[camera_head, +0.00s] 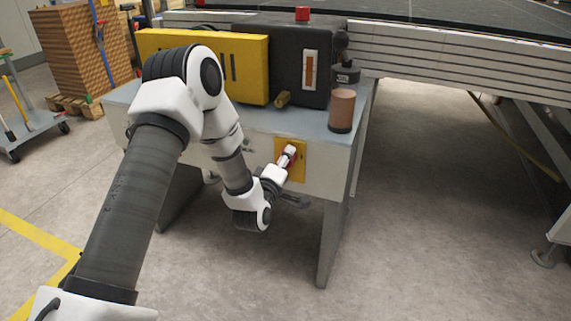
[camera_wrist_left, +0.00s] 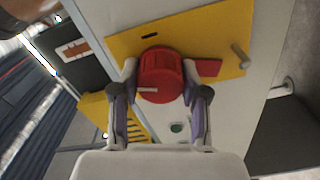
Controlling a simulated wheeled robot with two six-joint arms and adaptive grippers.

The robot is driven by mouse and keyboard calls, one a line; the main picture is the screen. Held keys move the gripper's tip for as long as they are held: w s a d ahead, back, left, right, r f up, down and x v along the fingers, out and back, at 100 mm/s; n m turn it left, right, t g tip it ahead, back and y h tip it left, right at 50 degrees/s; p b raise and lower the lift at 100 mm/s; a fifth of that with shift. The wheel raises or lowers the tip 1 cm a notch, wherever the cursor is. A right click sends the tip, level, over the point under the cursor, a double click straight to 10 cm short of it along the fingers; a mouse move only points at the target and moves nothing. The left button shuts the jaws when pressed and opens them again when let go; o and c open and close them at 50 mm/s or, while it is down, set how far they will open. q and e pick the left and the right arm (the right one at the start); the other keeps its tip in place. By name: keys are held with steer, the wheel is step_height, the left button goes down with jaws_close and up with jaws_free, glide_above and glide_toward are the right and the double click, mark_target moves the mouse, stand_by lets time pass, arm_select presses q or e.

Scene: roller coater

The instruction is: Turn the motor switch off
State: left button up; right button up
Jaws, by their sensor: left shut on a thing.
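The motor switch is a red round knob (camera_wrist_left: 160,76) on a yellow plate (camera_wrist_left: 215,38), which is fixed to the front of the grey bench. In the head view the yellow plate (camera_head: 297,172) shows below the bench top, partly covered by my gripper. My left gripper (camera_head: 291,155) reaches the plate from the front left. In the left wrist view my left gripper (camera_wrist_left: 160,95) has one finger on each side of the red knob and is shut on it. A white line marks the knob's face. My right gripper is in neither view.
On the bench top (camera_head: 270,122) stand a yellow box (camera_head: 255,60), a black unit (camera_head: 285,60) with a red button (camera_head: 302,14), and a brown cylinder (camera_head: 342,108). A conveyor-like machine (camera_head: 460,70) adjoins at the right. The floor (camera_head: 430,230) to the right is clear.

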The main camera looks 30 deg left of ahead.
arm_select(q)
steer(key=shift+n+b, duration=0.8)
steer(key=shift+n, duration=1.1)
steer(key=o, duration=1.1)
steer(key=shift+o, duration=0.2)
steer(key=shift+s, duration=0.1)
steer(key=v, duration=1.1)
steer(key=shift+s, duration=0.4)
steer(key=shift+f, duration=0.1)
